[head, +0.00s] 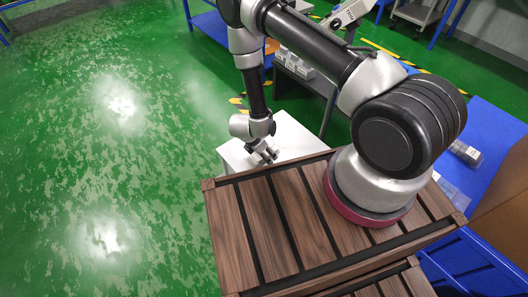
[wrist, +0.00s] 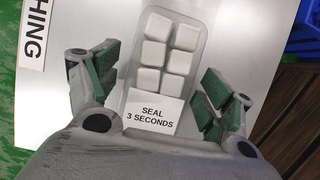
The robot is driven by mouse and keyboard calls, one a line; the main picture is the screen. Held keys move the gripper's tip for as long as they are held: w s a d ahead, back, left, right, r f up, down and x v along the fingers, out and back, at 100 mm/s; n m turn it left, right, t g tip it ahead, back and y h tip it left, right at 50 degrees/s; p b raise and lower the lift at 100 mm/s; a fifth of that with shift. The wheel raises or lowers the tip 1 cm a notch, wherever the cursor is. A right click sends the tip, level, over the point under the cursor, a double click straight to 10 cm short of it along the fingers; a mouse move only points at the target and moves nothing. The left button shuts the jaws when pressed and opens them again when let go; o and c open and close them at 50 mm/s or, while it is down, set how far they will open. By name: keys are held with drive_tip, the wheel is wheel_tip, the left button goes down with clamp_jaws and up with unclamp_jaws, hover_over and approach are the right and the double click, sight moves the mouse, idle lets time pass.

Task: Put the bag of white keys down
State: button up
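The bag of white keys (wrist: 165,62) is a clear, rounded pouch with several white square keys in two columns. It lies on a white surface (wrist: 60,105) in the wrist view. A white label reading "SEAL 3 SECONDS" (wrist: 153,114) covers its near end. My gripper (wrist: 160,85) is open, with one green-padded finger on each side of the bag and a gap to it on both sides. In the head view my gripper (head: 268,157) is low over the white table (head: 290,136). The bag cannot be made out there.
A sign ending in "HING" (wrist: 35,32) is at the upper left of the white surface. A grey bench with pale boxes (head: 296,66) stands behind the white table. A blue table (head: 495,125) is at the right. Green floor (head: 110,150) lies open at the left.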

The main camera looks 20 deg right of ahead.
drive_tip(key=v, duration=1.2)
drive_tip(key=w+d+r+m+t, duration=0.1)
drive_tip(key=w+d+r+m, duration=0.15)
drive_tip(key=r, duration=0.35)
drive_tip(key=w+d+r+m+h, duration=0.1)
drive_tip(key=w+d+r, duration=0.1)
drive_tip(key=w+r, duration=0.35)
drive_tip(key=w+d+r+m+t, duration=0.1)
drive_tip(key=w+d+r+m, duration=0.15)
drive_tip(key=r, duration=0.55)
drive_tip(key=s+d+r+m, duration=0.25)
drive_tip(key=d+r, duration=0.25)
drive_tip(key=r, duration=0.3)
drive_tip(key=s+d+r+m, duration=0.1)
drive_tip(key=d+r+m, duration=0.3)
drive_tip(key=r, duration=0.5)
drive_tip(key=s+d+r+m+g+y, duration=0.1)
drive_tip(key=s+d+r+m, duration=0.6)
drive_tip(key=s+r, duration=0.55)
drive_tip(key=s+a+r+m+t+y, duration=0.1)
drive_tip(key=s+y, duration=0.1)
drive_tip(key=s, duration=0.5)
drive_tip(key=s+a+r+m+y, duration=0.1)
drive_tip(key=s+m+y, duration=0.1)
drive_tip(key=s, duration=0.5)
drive_tip(key=shift+s+r+t, duration=0.2)
drive_tip(key=shift+r+t, duration=0.05)
drive_tip(key=shift+t, duration=0.15)
